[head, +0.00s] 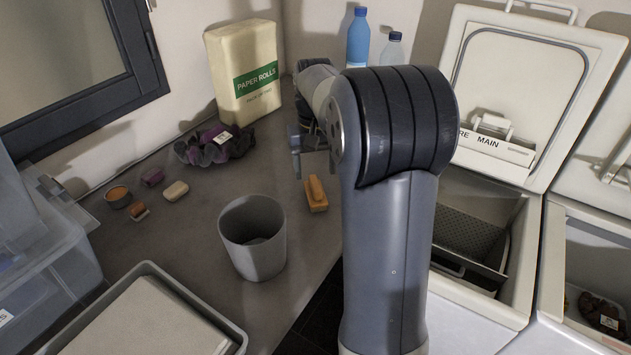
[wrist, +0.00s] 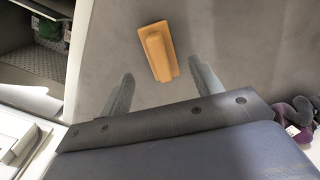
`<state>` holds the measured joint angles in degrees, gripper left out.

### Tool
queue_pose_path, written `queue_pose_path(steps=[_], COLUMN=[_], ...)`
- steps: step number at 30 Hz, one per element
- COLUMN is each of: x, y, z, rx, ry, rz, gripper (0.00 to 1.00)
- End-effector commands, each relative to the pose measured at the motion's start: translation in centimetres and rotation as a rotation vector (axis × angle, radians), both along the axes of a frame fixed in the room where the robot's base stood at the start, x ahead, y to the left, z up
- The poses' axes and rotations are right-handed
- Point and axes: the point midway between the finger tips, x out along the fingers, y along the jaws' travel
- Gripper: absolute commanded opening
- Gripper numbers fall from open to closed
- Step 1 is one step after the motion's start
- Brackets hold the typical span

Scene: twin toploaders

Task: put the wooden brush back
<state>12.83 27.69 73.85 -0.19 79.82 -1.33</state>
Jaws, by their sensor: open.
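The wooden brush (head: 316,194) lies on the grey counter, right of a grey bin, near the counter's front edge. In the wrist view the brush (wrist: 157,52) lies ahead of my gripper (wrist: 163,88), roughly between the lines of its two fingers and beyond their tips. My gripper is open and empty. In the head view my gripper (head: 308,165) is partly hidden behind my arm, just above and behind the brush. Whether the fingers touch the counter cannot be told.
A grey bin (head: 253,240), a paper rolls pack (head: 245,75), dark purple cloth (head: 214,146), small blocks, and bottles (head: 358,40) share the counter. A clear plastic box (head: 45,250) and grey tray (head: 215,325) stand at left. Open toploaders (head: 480,235) stand at right.

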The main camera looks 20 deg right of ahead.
Motion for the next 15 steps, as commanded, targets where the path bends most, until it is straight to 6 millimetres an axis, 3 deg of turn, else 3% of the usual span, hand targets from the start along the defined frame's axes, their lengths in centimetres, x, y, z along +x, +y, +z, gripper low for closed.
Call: queue_pose_path(steps=[6,15], x=[0.2,0.2], y=[0.0,0.0], z=[4.0,5.5], rx=[0.0,0.0], ry=[-0.001,0.0], rz=[0.0,0.0], gripper=[0.61,0.61])
